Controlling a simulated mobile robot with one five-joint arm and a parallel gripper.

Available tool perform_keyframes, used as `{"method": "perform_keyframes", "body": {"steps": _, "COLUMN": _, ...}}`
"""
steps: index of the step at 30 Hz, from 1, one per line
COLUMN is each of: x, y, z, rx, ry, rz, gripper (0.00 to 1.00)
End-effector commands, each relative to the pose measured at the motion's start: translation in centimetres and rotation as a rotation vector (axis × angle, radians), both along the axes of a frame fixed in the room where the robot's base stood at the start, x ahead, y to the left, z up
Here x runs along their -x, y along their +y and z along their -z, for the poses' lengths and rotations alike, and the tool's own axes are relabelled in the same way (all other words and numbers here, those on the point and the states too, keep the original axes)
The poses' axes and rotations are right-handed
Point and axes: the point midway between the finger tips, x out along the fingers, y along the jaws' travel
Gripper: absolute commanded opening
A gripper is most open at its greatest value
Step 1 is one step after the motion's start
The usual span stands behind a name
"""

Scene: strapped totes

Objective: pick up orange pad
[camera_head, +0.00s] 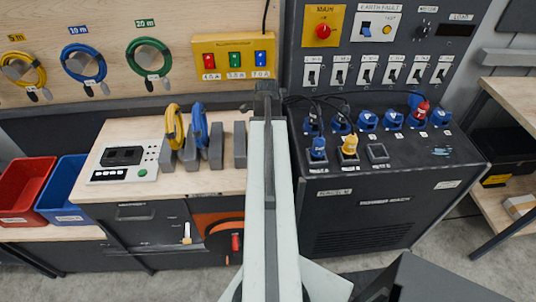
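I see nothing that is clearly an orange pad. The only large orange area is an orange panel (203,222) at the front of the workbench, partly covered by a dark round reel with a red handle. My pale arm runs up the middle of the view. My gripper (266,92) is at its far end, dark and small, in front of the wall between the bench and the black cabinet. Its fingers are too unclear to tell open from shut. My arm hides part of the bench's right end and the cabinet's left edge.
Yellow and blue cable coils (199,128) stand among grey dividers on the workbench (120,132). A black power rack (360,215) with blue sockets stands right of my arm. Red (24,190) and blue (62,190) bins sit at left. A wooden shelf (510,100) is at far right.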

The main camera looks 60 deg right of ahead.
Motion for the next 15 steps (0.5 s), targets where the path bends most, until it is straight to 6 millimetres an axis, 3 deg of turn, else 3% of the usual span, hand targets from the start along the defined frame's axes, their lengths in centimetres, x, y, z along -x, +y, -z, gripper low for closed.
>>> {"method": "perform_keyframes", "body": {"steps": 1, "x": 0.0, "y": -0.04, "z": 1.4, "rx": 0.0, "ry": 0.0, "rz": 0.0, "gripper": 1.0}}
{"method": "perform_keyframes", "body": {"steps": 9, "x": 0.03, "y": -0.06, "z": 1.14, "rx": 0.0, "ry": 0.0, "rz": 0.001, "gripper": 0.97}}
{"method": "perform_keyframes", "body": {"steps": 15, "x": 0.05, "y": -0.07, "z": 1.13, "rx": 0.0, "ry": 0.0, "rz": 0.001, "gripper": 0.42}}
